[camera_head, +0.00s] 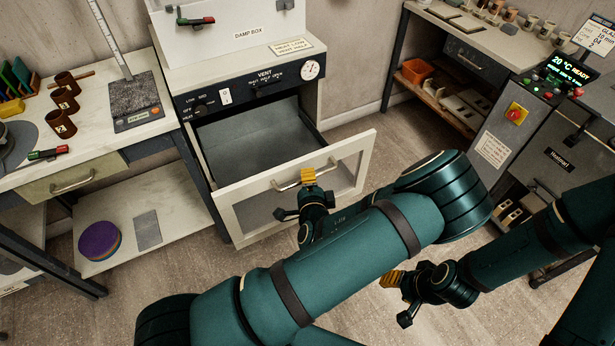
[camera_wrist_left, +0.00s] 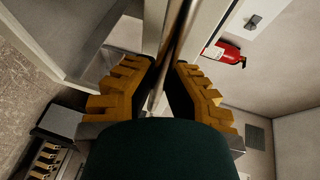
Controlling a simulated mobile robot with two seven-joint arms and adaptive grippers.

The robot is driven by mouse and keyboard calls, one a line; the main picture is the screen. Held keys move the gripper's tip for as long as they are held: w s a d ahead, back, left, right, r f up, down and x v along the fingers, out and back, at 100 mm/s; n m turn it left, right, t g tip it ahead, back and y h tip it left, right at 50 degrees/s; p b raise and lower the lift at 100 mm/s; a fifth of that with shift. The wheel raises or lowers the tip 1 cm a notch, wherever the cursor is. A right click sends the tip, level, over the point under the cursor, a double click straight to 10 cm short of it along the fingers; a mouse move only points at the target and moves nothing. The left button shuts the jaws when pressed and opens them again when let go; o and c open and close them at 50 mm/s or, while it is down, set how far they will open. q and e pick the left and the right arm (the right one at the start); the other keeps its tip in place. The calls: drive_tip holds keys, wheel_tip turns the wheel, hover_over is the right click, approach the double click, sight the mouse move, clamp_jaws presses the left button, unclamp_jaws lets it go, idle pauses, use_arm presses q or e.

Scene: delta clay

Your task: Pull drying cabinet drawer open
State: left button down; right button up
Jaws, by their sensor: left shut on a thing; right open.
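The drying cabinet (camera_head: 250,75) has a dark control panel and a "DAMP BOX" label above. Its drawer (camera_head: 290,200) stands pulled well out, and the bare grey inside shows empty. The drawer front is pale with a framed panel and a metal bar handle (camera_head: 286,186). My left gripper (camera_head: 309,177) is shut on this handle near its middle. In the left wrist view the handle (camera_wrist_left: 158,85) runs between the yellow fingers. My right gripper (camera_head: 390,279) is open and empty, over the floor in front and to the right of the drawer.
A workbench (camera_head: 170,125) with brown cups (camera_head: 65,100) and a scale (camera_head: 135,100) stands left of the cabinet. A kiln with a lit display (camera_head: 565,70) stands at right. A shelf with an orange bin (camera_head: 417,71) is behind. Floor right of the drawer is clear.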

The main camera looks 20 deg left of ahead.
use_arm(q)
drive_tip(key=c, duration=1)
unclamp_jaws()
drive_tip(key=shift+w+d, duration=0.1)
drive_tip(key=shift+d, duration=0.05)
drive_tip(key=v, duration=1.2)
drive_tip(key=s+f+n+g+h, duration=0.2)
drive_tip(key=s+f+n+g, duration=0.3)
drive_tip(key=f, duration=0.5)
drive_tip(key=d+n+g+h, duration=0.1)
drive_tip(key=n+g+h, duration=0.1)
drive_tip(key=h, duration=0.1)
drive_tip(key=s+d+n+g+h, duration=0.1)
drive_tip(key=n+g+h, duration=0.2)
drive_tip(key=d+n+g+h, duration=0.2)
drive_tip(key=n+h, duration=0.1)
drive_tip(key=shift+s+f, duration=0.1)
drive_tip(key=shift+s, duration=0.2)
